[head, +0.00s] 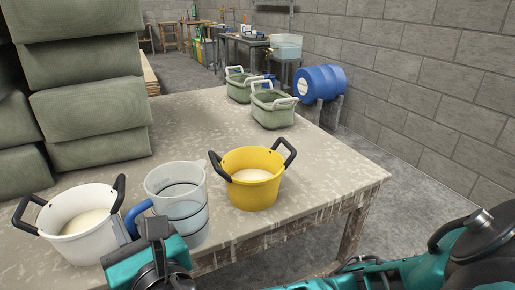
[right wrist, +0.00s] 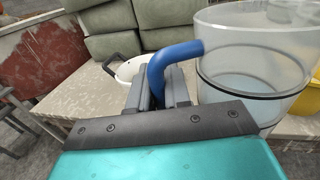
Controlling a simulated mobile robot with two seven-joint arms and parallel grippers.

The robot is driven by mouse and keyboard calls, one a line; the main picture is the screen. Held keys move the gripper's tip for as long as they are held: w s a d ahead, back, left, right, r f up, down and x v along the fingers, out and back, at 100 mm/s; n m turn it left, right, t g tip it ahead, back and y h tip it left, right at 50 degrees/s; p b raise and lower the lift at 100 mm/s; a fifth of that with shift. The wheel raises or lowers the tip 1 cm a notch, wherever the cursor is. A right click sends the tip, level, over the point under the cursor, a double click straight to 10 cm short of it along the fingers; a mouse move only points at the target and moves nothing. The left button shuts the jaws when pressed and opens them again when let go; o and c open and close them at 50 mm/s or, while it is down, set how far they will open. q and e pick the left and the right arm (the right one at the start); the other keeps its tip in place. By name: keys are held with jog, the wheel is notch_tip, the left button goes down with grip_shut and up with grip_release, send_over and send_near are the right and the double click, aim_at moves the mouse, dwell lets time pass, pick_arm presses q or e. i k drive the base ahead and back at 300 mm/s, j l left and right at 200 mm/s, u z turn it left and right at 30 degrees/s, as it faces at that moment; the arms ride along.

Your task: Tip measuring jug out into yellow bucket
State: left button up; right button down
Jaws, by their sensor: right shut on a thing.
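The clear measuring jug (head: 181,203) stands upright between the white and yellow buckets in the head view, with its blue handle (head: 136,214) to the left. The jug also fills the right of the right wrist view (right wrist: 252,70). My right gripper (head: 153,228) is shut on the blue handle; in the right wrist view its fingers (right wrist: 162,85) close around the handle's lower part. The yellow bucket (head: 253,194), with two black handles and pale contents, stands on the table just right of the jug. Whether the jug touches the table cannot be told. My left gripper is out of view.
A white bucket (head: 64,237) with pale contents stands left of the jug on the worn table (head: 330,185). Stacked grey-green bales (head: 85,85) fill the back left. Two green baskets (head: 271,110) stand at the far end. The table right of the yellow bucket is clear.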

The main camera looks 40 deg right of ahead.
aim_at(252, 175)
jog(key=l+u, duration=0.1)
jog(key=l, duration=1.35)
